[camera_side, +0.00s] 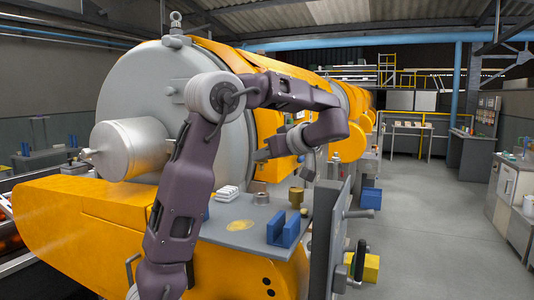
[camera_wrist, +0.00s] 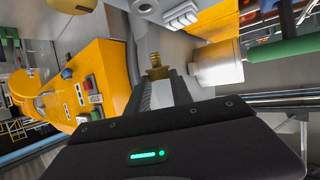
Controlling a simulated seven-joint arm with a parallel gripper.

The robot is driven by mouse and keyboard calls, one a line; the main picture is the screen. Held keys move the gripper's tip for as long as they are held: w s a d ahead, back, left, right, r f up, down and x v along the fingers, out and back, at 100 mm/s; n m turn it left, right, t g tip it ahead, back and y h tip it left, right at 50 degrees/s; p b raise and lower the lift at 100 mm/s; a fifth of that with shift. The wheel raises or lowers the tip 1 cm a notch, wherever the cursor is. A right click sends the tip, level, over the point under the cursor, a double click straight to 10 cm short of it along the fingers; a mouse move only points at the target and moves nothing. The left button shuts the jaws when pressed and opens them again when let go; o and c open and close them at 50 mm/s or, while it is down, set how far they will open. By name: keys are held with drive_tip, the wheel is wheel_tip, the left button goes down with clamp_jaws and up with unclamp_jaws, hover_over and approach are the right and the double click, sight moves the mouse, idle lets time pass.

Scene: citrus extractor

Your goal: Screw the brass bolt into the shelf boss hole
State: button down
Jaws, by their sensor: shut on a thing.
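In the wrist view the brass bolt (camera_wrist: 157,66) sits at the tips of my gripper (camera_wrist: 163,88), which is shut on it. Its narrower, stepped end points away from the fingers. In the side view a brass piece (camera_side: 296,197), apparently the same bolt, shows just below my gripper (camera_side: 308,172), over the right part of the grey shelf (camera_side: 215,228). I cannot tell whether the bolt touches the shelf. A short grey cylinder (camera_side: 261,198) stands on the shelf to its left. I cannot make out the boss hole in either view.
A blue slotted block (camera_side: 284,230), a white ribbed block (camera_side: 228,193) and a flat yellow disc (camera_side: 240,225) are on the shelf. An upright grey plate (camera_side: 328,235) stands at its right edge. The large steel drum (camera_side: 130,150) is at left.

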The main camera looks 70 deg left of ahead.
drive_tip(key=shift+f, duration=2.6)
drive_tip(key=shift+f, duration=1.25)
drive_tip(key=shift+r, duration=1)
drive_tip(key=shift+f, duration=0.95)
drive_tip(key=c, duration=1.1)
unclamp_jaws()
drive_tip(key=shift+o, duration=0.2)
drive_tip(key=v, duration=0.5)
drive_tip(key=shift+w+d+r, duration=0.1)
drive_tip(key=shift+d+r, duration=0.05)
drive_tip(key=shift+r, duration=0.25)
wheel_tip(320, 180, up, 6)
